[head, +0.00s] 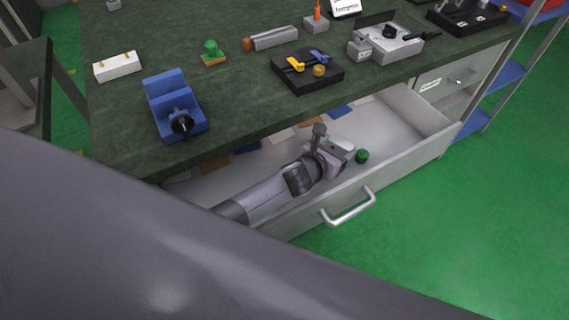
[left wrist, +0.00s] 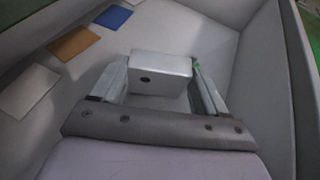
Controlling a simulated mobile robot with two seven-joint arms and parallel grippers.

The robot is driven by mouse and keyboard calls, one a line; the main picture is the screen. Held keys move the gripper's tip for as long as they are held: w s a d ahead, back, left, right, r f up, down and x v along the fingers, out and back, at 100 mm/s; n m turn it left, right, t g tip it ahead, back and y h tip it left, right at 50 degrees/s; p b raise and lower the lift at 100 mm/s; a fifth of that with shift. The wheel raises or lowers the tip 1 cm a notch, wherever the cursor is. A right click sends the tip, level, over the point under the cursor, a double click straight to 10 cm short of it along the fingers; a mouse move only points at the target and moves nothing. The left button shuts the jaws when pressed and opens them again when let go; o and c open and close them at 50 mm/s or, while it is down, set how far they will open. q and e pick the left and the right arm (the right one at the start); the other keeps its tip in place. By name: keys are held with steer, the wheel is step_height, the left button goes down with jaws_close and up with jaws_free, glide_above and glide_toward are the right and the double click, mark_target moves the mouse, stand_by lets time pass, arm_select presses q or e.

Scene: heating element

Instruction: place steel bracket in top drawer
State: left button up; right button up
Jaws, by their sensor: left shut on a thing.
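The top drawer (head: 412,152) stands pulled out below the green workbench, its handle facing the front. My left gripper (head: 338,154) reaches down into the open drawer. In the left wrist view, my left gripper (left wrist: 162,84) is shut on the steel bracket (left wrist: 162,68), a grey block with a dark hole in its near face. The bracket is between the two fingers, over the drawer floor. In the head view it is mostly hidden by the gripper. I cannot tell whether it touches the floor. My right gripper is not in view.
Flat blue, orange and white pieces lie along the drawer's back; the orange one (left wrist: 73,43) shows in the wrist view. A blue vise (head: 174,104) and a black fixture (head: 307,72) stand on the bench above.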

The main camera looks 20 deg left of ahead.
arm_select(q)
steer(key=s+a+p, duration=0.1)
steer(key=a, duration=0.1)
steer(key=s+a+p, duration=0.1)
steer(key=a, duration=0.1)
steer(key=s+a+p, duration=0.1)
steer(key=s+a, duration=0.1)
steer(key=a, duration=0.1)
steer(key=shift+s+a+f, duration=0.1)
steer(key=shift+s+a, duration=0.3)
steer(key=shift+a, duration=0.4)
steer(key=shift+s+a+p, duration=0.2)
steer(key=shift+s+a, duration=0.15)
steer(key=shift+a, duration=0.3)
steer(key=shift+s+a+p, duration=0.15)
steer(key=shift+s+a, duration=0.2)
steer(key=shift+a, duration=0.25)
steer(key=shift+s+a+f+b, duration=0.15)
steer(key=shift+f+b, duration=0.35)
steer(key=shift+b, duration=0.1)
steer(key=shift+f+b, duration=0.2)
steer(key=shift+b, duration=0.1)
steer(key=shift+r, duration=0.1)
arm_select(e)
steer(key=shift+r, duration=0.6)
